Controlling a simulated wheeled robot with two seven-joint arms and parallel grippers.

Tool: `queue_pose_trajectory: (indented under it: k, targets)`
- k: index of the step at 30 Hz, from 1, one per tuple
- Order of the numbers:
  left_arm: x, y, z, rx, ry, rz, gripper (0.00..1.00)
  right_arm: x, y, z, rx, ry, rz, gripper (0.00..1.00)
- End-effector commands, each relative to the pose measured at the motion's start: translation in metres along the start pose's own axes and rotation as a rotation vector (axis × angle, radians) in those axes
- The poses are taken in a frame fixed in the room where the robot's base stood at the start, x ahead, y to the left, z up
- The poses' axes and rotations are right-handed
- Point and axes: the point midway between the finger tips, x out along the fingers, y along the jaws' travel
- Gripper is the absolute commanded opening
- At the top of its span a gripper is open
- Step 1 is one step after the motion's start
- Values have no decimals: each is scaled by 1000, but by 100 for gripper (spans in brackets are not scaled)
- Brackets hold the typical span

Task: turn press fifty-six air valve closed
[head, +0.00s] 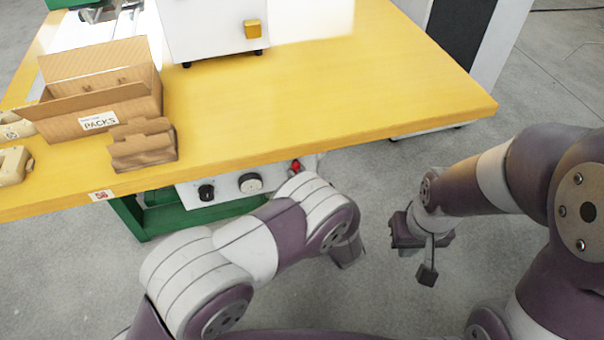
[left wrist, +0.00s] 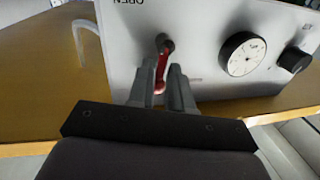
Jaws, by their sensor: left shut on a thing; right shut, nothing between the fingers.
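The air valve's red lever (left wrist: 162,70) shows in the left wrist view on a pale panel (left wrist: 205,25), which appears upside down with the word OPEN at its top edge. The lever points from its dark pivot down toward my gripper. My left gripper (left wrist: 168,85) is shut on the lever, one grey finger on each side. My right gripper (head: 427,262) is shut and empty, over open floor.
A round gauge (left wrist: 243,54) and a black knob (left wrist: 294,60) sit beside the valve. The yellow table (head: 340,95) carries an open carton (head: 90,95), a smaller brown carton (head: 143,150) and a white machine (head: 212,30). A red-and-white tag (head: 102,195) marks its front edge. Floor at right is clear.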

Motion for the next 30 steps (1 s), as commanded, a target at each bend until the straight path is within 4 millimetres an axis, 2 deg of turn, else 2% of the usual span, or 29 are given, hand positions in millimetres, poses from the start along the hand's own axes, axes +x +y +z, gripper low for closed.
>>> queue_pose_trajectory:
  k: [1,10,24,25,26,27,30]
  targets:
    - [1,1,-7,-27,6,-1,0,-3,0,0,0,0,0,0]
    - [2,-2,-6,-106,-9,-2,0,-6,0,-1,0,0,0,0]
    - [2,-2,-7,-118,-11,-3,0,-6,0,-1,0,0,0,0]
    - [2,-2,-7,-118,-11,-3,26,-6,0,-1,0,0,0,0]
    - [2,-2,-6,-117,-10,-3,35,-6,0,-1,0,0,0,0]
    - [2,-2,-6,-116,-11,-3,39,-6,0,-1,0,0,0,0]
    - [2,-3,-5,-113,-14,-2,39,-6,0,-1,0,0,0,0]
